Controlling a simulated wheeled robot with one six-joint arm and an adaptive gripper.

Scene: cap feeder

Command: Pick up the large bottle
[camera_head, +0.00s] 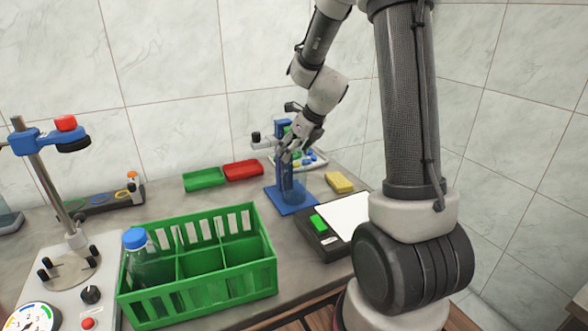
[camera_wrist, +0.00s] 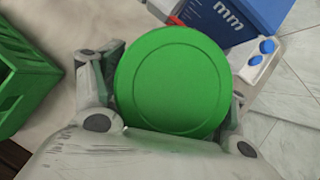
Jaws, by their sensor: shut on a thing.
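My gripper (camera_head: 288,151) is at the blue stand near the back of the bench, pointing down. In the wrist view a round green cap (camera_wrist: 172,80) sits between the two fingers, which are shut on the capped thing. The cap hides what is below it there. In the head view a see-through, bluish body (camera_head: 294,188), apparently a bottle, shows below the fingers over the stand's blue base (camera_head: 281,205). I cannot tell whether it touches the base.
The green crate (camera_head: 200,296) fills the bench front. Green (camera_head: 204,179) and red (camera_head: 243,170) trays lie at the back. A metal post (camera_head: 50,185) stands left.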

